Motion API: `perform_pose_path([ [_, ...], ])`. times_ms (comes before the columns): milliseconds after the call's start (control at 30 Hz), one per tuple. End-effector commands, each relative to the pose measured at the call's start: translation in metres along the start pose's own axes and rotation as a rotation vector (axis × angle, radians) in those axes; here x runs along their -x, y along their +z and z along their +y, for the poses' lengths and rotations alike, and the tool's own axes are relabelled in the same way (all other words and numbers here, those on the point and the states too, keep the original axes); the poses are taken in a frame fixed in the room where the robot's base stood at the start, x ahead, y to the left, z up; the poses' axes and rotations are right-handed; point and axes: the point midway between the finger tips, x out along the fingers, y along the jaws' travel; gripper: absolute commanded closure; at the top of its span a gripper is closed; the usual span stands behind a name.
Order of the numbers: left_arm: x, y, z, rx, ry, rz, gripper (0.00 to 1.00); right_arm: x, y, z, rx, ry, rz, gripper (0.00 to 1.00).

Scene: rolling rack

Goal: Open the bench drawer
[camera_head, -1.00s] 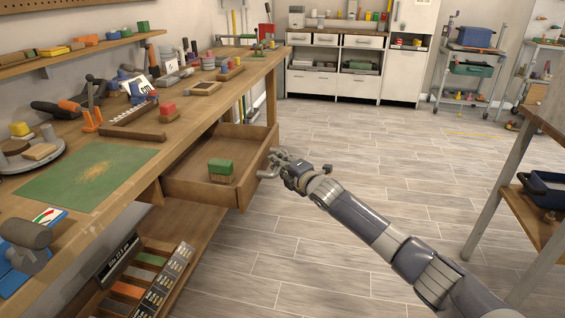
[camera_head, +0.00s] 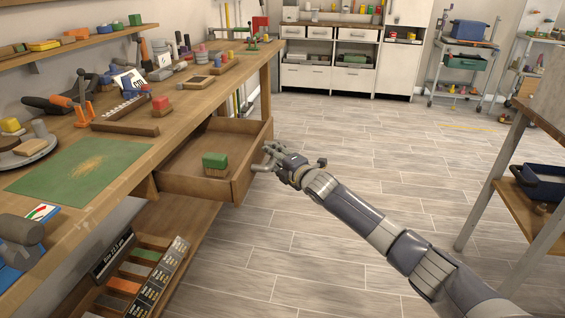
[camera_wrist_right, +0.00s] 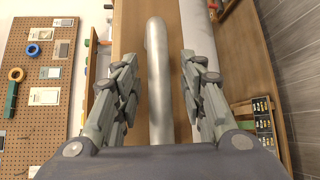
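The bench drawer (camera_head: 236,186) is pulled out from under the wooden workbench (camera_head: 205,97), its inside showing. A green-topped block-shaped brush (camera_head: 215,164) sits in it. My right gripper (camera_head: 264,160) is at the drawer's front face. In the right wrist view, the grey bar handle (camera_wrist_right: 158,80) runs between the two fingers of the right gripper (camera_wrist_right: 160,88). The fingers are apart, with a gap on each side of the bar. My left gripper is in neither view.
A green mat (camera_head: 78,168), a block rack and tools lie on the bench top. A sorted tray (camera_head: 140,270) is on the lower shelf. A table (camera_head: 520,190) stands at right. The floor (camera_head: 350,150) between is clear.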

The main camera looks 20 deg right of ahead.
Motion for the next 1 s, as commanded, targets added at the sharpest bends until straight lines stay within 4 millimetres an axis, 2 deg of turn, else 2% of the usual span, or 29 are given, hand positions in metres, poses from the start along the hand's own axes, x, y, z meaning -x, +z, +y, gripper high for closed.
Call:
perform_pose_path([
  [167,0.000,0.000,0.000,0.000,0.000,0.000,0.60,0.017,0.001,-0.001,0.002,-0.001,0.000,0.62],
  [700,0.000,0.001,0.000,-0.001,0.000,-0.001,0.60,0.098,0.001,-0.001,0.002,-0.001,-0.001,0.62],
  [1000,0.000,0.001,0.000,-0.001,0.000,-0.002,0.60,0.117,0.000,0.000,0.002,0.000,-0.001,0.62],
])
